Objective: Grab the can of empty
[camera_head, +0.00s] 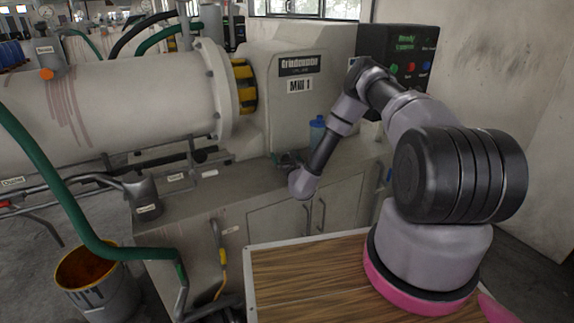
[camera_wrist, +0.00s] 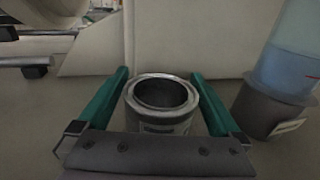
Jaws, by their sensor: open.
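In the wrist view, a metal can (camera_wrist: 162,101) with an open top and a dark, hollow inside stands upright on the grey counter. A label shows on its front, too dim to read. My gripper (camera_wrist: 165,82) is open, with one green finger on each side of the can; I cannot tell whether either finger touches it. In the head view, my gripper (camera_head: 287,160) is small and dark over the counter beside the mill, and I cannot make out the can there.
A blue bottle (camera_head: 317,130) stands on the counter just right of my gripper. In the wrist view a blue container (camera_wrist: 289,60) rises from a dark grey holder (camera_wrist: 270,110), close to the right finger. The mill housing (camera_head: 298,95) stands behind. Bare counter (camera_head: 225,185) lies to the left.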

